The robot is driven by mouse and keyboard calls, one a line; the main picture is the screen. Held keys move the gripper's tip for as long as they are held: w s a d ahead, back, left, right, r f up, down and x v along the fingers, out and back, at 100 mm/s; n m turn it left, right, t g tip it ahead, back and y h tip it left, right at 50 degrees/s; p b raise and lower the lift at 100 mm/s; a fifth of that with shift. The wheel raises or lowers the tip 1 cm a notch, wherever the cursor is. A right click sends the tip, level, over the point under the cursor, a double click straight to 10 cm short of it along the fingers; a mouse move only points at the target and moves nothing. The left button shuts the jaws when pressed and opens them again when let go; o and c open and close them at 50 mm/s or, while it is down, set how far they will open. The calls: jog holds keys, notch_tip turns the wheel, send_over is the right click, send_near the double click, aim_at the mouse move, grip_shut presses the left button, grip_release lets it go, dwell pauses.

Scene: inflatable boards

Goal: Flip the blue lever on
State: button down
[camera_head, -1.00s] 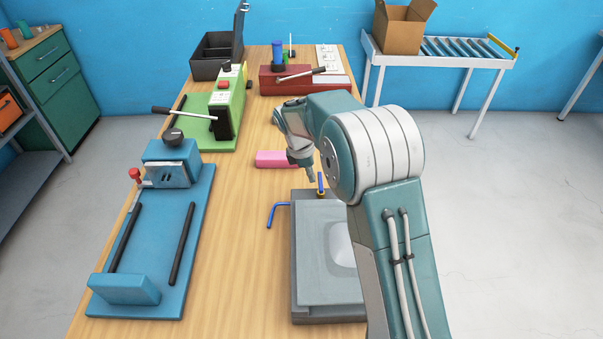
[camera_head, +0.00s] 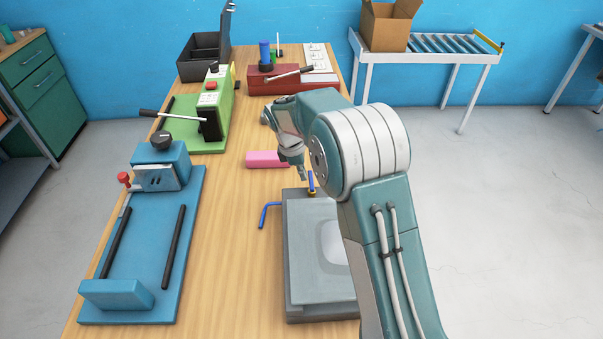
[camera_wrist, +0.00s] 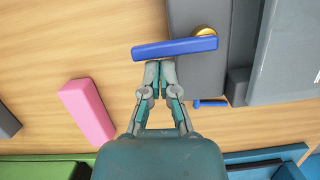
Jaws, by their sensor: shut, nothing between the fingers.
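The blue lever (camera_head: 311,183) stands at the far end of a grey machine (camera_head: 300,250) on the table. In the wrist view the blue lever (camera_wrist: 175,48) is a bar lying across the picture, beside a brass pivot (camera_wrist: 205,31) on the grey base. My gripper (camera_wrist: 160,65) is shut and empty, its fingertips right at the lever's near edge; I cannot tell if they touch. In the head view my gripper (camera_head: 303,174) is small beside the lever, partly hidden by my arm. A bent blue handle (camera_head: 268,212) sticks out of the machine's left side.
A pink block (camera_head: 264,159) lies on the wooden table left of my gripper. A blue press (camera_head: 150,235) and a green machine (camera_head: 205,120) stand along the left side. A red box with a lever (camera_head: 275,81) is at the back.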

jog(key=shift+w+d+m, duration=0.1)
jog(key=shift+d+m, duration=0.1)
jog(key=shift+m, duration=0.4)
jog(key=shift+w+d+m+g, duration=0.15)
jog(key=shift+d+m+g, duration=0.3)
jog(key=shift+m, duration=0.65)
jog(key=d+m, duration=0.1)
jog(key=m, duration=0.1)
jog(key=m+g, duration=0.1)
jog(key=m, duration=0.1)
jog(key=shift+d+y, duration=0.4)
jog(key=m, duration=0.1)
jog(key=d+m, duration=0.1)
jog(key=m, duration=0.1)
jog(key=shift+s+d+y, duration=0.15)
jog(key=shift+s+y, duration=0.15)
jog(key=m, duration=0.2)
jog(key=s+d+m+y, duration=0.1)
jog(key=m, duration=0.2)
jog(key=shift+s+d+g, duration=0.1)
jog(key=shift+d+g, duration=0.05)
jog(key=shift+g, duration=0.2)
jog(key=shift+s, duration=0.1)
jog(key=shift+s+a, duration=0.3)
jog(key=shift+a, duration=0.4)
